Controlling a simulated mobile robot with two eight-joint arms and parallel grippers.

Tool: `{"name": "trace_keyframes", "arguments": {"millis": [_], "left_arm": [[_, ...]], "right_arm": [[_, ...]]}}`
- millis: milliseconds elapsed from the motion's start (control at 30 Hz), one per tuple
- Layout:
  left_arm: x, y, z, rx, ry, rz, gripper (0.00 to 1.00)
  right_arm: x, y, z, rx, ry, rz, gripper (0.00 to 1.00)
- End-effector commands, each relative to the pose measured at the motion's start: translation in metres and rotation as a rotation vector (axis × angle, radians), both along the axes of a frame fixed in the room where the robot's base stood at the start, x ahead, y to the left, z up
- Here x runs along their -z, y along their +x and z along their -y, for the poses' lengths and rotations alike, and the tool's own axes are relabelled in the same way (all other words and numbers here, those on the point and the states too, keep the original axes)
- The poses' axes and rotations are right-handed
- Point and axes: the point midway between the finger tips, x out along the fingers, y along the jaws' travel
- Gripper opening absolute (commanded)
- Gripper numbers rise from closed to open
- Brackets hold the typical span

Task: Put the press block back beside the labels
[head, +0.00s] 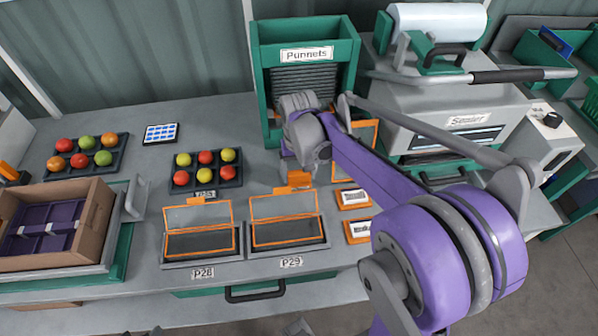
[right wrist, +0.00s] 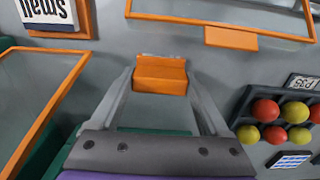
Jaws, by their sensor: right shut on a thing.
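My right gripper (head: 297,168) is shut on an orange press block (head: 299,180), above the bench behind the two open punnets. In the right wrist view the press block (right wrist: 160,75) sits between the two grey fingers of the right gripper (right wrist: 163,88). Two orange label holders with white labels lie to its right, the rear one (head: 353,198) and the front one (head: 359,231). A label holder reading "Small" (right wrist: 50,14) shows at the top left of the wrist view. My left gripper is not in view.
Two hinged-lid punnets (head: 202,245) (head: 288,235) stand at the bench front by cards P28 and P29. A tomato tray (head: 206,187) is left of the gripper. The green Punnets rack (head: 262,60) and grey sealer (head: 430,112) stand behind. A cardboard crate (head: 90,225) is at left.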

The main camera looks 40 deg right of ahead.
Motion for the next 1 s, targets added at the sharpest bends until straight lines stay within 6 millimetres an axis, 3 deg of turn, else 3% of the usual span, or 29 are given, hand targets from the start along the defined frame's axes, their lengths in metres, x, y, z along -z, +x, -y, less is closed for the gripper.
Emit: {"name": "trace_keyframes", "arguments": {"millis": [333, 367, 467, 1000], "left_arm": [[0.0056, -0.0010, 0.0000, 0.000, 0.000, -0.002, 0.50], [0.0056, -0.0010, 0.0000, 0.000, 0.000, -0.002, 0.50], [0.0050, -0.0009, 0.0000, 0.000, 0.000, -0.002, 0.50], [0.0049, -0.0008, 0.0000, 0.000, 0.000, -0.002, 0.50]], "right_arm": [[0.0076, 0.0000, 0.0000, 0.000, 0.000, 0.000, 0.39], [0.0077, 0.0000, 0.0000, 0.000, 0.000, 0.000, 0.81], [0.0070, 0.0001, -0.0001, 0.000, 0.000, 0.000, 0.99], [0.0070, 0.0000, 0.0000, 0.000, 0.000, 0.000, 0.94]]}}
